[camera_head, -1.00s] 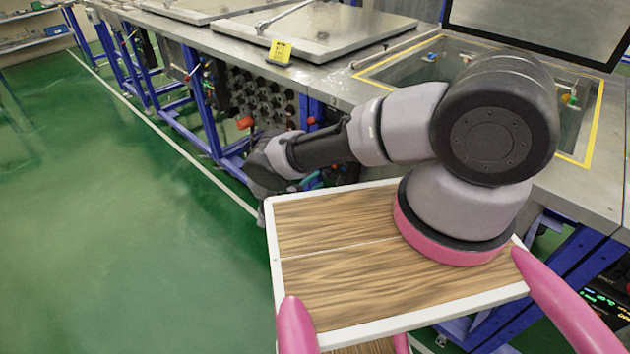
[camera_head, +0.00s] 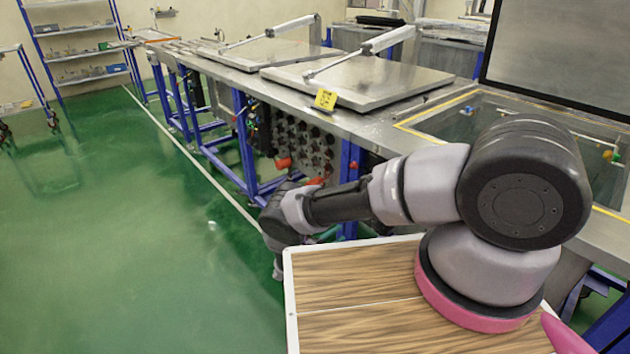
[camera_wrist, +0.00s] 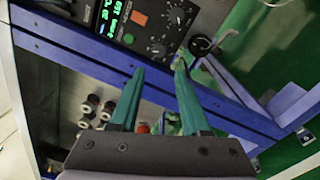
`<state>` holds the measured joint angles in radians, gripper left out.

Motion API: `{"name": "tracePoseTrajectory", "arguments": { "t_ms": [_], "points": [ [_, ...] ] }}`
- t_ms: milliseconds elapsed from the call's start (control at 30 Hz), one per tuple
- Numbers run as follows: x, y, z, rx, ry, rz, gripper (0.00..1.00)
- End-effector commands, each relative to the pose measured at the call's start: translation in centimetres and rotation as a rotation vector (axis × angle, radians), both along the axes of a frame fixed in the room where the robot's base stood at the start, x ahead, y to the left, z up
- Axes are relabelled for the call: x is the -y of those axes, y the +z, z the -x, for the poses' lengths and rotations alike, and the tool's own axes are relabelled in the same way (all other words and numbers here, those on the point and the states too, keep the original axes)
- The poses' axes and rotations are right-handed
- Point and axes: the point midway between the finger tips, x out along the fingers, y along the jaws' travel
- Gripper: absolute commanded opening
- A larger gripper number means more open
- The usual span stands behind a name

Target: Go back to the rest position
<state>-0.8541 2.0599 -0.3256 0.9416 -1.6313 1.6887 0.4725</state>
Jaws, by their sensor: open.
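My gripper (camera_wrist: 158,80) shows in the wrist view with two teal fingers apart and nothing between them. It faces the underside of the bench, close to a blue frame bar (camera_wrist: 95,60) and a control box with knobs and a green display (camera_wrist: 140,22). I cannot tell whether the fingers touch anything. In the head view my arm is folded low over my wooden-topped base and reaches left beside the bench. The fingers cannot be made out there.
A long metal bench (camera_head: 365,125) runs along the right. It has two closed lids (camera_head: 360,80) and an open basin (camera_head: 460,118) with a raised dark lid (camera_head: 560,50). A knob panel (camera_head: 302,145) sits below. Green floor (camera_head: 120,240) on the left is clear. Shelves (camera_head: 80,45) stand far back.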

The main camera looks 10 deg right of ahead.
Motion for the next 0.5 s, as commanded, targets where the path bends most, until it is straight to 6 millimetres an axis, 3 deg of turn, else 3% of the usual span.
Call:
{"name": "tracePoseTrajectory", "arguments": {
  "t_ms": [167, 267, 500],
  "points": [
    [-0.4, 2.1, -1.2, 0.002, -0.055, -0.034, 0.47],
    [-0.7, 5.4, -2.9, 0.002, -0.14, -0.091, 0.47],
    [-0.6, 15.8, -6.2, -0.015, -0.385, -0.292, 0.47]
  ]
}}
